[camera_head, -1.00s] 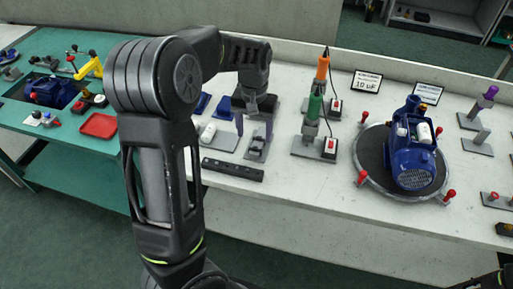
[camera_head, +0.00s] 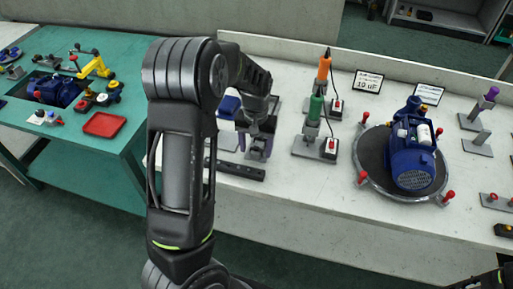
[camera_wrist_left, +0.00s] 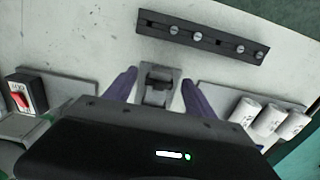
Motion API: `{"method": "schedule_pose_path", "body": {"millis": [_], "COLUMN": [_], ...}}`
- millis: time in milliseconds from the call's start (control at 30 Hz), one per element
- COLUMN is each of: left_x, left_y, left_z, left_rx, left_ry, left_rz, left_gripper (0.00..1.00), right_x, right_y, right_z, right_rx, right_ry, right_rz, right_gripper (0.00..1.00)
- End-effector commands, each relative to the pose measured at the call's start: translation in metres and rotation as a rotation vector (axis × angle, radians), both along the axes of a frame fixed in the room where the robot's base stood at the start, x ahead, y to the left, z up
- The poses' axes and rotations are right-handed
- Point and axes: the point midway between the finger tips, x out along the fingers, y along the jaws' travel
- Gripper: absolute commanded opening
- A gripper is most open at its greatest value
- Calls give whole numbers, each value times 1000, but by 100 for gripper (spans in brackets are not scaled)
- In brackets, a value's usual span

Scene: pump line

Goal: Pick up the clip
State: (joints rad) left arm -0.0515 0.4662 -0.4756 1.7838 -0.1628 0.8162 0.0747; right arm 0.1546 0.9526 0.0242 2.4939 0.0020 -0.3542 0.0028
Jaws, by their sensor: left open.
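The clip appears to be a small grey and black piece (camera_wrist_left: 159,78) on a grey holder plate on the bench. In the left wrist view it sits between the two purple fingers of my left gripper (camera_wrist_left: 160,84). The fingers stand apart, one on each side, with gaps visible. In the head view my left gripper (camera_head: 257,143) points down at the same holder, and the arm and fingers largely hide the clip. Whether the fingers touch it cannot be told. My right gripper does not show clearly.
A black bar with screws (camera_wrist_left: 203,36) lies just in front of the holder. White cylinders (camera_wrist_left: 270,120) and a red-switch box (camera_wrist_left: 25,92) stand on either side. Green and orange tools (camera_head: 315,105) stand to the right, and a blue pump (camera_head: 411,160) rests on a round plate.

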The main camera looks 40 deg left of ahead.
Motion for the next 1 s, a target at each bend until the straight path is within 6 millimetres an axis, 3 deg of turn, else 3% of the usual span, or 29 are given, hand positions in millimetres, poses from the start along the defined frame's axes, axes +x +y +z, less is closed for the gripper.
{"method": "schedule_pose_path", "body": {"millis": [667,1000], "left_x": [0,0], "left_y": [0,0], "left_z": [-5,-5], "left_rx": [0,0], "left_ry": [-1,-1], "left_rz": [-1,-1], "left_gripper": [63,35], "right_x": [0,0], "right_y": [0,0], "right_z": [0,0], "right_rx": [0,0], "right_ry": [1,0], "right_rz": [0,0], "right_gripper": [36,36]}}
